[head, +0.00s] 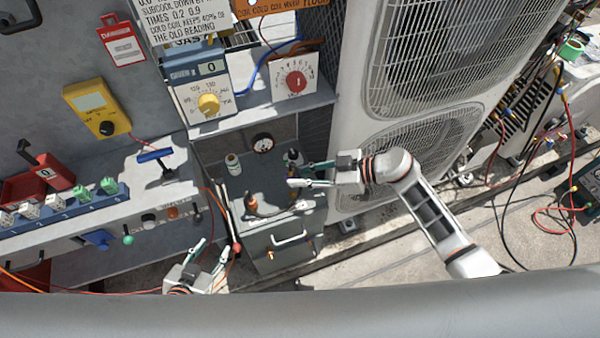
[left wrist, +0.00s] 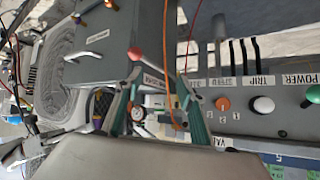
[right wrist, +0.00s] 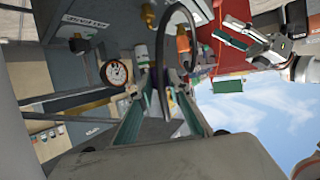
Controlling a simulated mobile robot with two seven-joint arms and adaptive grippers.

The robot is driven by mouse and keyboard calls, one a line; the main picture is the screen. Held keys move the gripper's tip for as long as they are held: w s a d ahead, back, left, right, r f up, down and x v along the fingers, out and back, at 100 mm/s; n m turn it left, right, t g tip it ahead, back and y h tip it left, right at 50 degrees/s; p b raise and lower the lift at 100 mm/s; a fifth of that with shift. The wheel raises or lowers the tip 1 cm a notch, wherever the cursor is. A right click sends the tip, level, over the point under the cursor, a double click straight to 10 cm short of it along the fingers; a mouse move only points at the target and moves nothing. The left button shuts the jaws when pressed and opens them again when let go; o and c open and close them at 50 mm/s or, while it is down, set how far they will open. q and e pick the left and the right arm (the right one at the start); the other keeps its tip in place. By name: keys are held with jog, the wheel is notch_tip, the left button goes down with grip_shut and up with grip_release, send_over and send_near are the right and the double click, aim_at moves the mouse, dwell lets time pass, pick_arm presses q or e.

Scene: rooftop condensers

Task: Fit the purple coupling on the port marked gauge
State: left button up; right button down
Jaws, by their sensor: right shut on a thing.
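My right gripper (head: 302,174) is over the grey cabinet top. In the right wrist view its fingers (right wrist: 163,100) are closed around the end of a looping black hose (right wrist: 167,45); the held end is mostly hidden. Brass fittings (right wrist: 183,40) stand near the hose in the right wrist view. No label reading gauge is legible. My left gripper (head: 213,246) is open and empty, low in front of the bench.
A dial gauge (head: 262,143) and a white bottle (head: 233,164) stand at the cabinet's back. Condenser units (head: 430,80) rise to the right. A labelled switch panel (left wrist: 265,100) and an orange cable (left wrist: 168,70) lie close to my left gripper.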

jog(key=shift+f+b, duration=0.7)
jog(key=shift+f, duration=1.25)
pick_arm(q)
jog(key=shift+w+d+r, duration=0.35)
jog(key=shift+w+d, duration=0.15)
pick_arm(e)
jog(key=shift+r, duration=0.1)
pick_arm(q)
jog(key=shift+s+r+p, duration=0.2)
jog(key=shift+r+p, duration=0.2)
jog(key=shift+p, duration=0.35)
jog(key=shift+w+f+b, duration=0.1)
jog(key=shift+f+b, duration=0.4)
jog(key=shift+b, duration=0.1)
pick_arm(e)
jog(key=shift+d+f, duration=0.1)
jog(key=shift+f, duration=1.3)
jog(key=c, duration=1.8)
grip_release()
